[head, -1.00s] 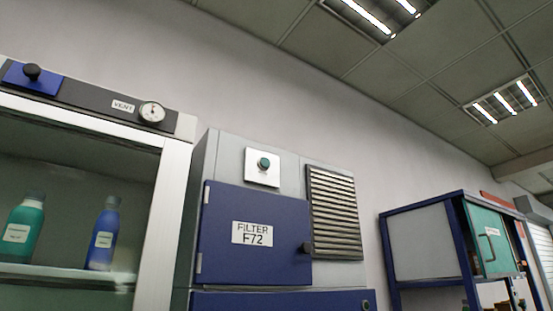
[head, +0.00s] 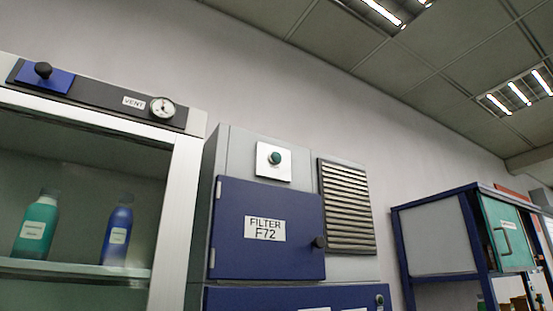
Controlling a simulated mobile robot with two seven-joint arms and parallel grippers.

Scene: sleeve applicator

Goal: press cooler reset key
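A grey cabinet (head: 232,150) with blue doors stands in the middle of the head view. A round green button (head: 275,157) sits on a white plate (head: 267,172) near its top. The blue door below it carries a label reading "FILTER F72" (head: 265,229) and a dark knob (head: 319,242). Another small green button (head: 380,300) shows on the lower blue panel (head: 250,298) at the bottom edge. I cannot read any label naming a cooler reset key. Neither of my grippers is in view.
At left, a glass-fronted cabinet (head: 184,190) holds a green bottle (head: 38,225) and a blue bottle (head: 117,235), with a gauge (head: 162,107) marked "VENT" above. A louvred grille (head: 346,205) is right of the button. A blue-framed unit (head: 437,245) stands at right.

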